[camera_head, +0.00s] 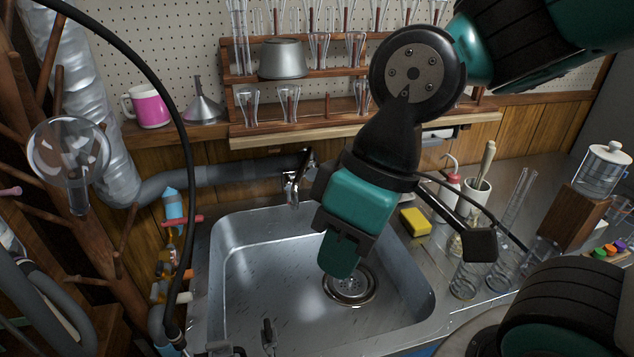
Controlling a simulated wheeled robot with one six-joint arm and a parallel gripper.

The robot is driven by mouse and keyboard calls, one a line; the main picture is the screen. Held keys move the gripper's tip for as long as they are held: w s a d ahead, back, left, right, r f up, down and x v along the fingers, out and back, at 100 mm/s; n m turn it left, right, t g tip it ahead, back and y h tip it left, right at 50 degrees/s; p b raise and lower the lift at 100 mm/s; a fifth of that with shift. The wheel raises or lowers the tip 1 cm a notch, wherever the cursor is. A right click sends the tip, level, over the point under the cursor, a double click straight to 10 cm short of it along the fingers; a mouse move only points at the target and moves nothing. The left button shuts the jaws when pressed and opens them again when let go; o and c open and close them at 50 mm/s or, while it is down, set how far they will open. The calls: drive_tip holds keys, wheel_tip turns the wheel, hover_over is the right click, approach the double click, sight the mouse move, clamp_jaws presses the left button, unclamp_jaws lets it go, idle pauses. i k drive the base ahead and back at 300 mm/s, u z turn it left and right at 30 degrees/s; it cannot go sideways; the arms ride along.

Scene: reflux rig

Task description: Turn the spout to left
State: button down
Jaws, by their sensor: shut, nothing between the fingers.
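The metal tap with its spout (291,188) is at the back edge of the steel sink (222,290), left of my arm. The spout is small in view and seems to come forward over the basin; its exact angle is hard to tell. My gripper (338,265) is shut and empty. It points down over the sink, in front and to the right of the spout, and appears apart from it. The arm hides the area behind and right of the tap.
A yellow sponge (415,222) lies right of the sink, near glass cylinders (467,275). A wooden glassware rack (305,137) stands behind. A pink mug (149,106) and a metal funnel (203,103) sit on the shelf. A black hose (186,150) hangs at left.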

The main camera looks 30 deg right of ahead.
sight(308, 156)
drive_tip(key=k, duration=0.8)
drive_tip(key=z, duration=0.7)
drive_tip(key=i, duration=0.95)
drive_tip(key=u, duration=1.05)
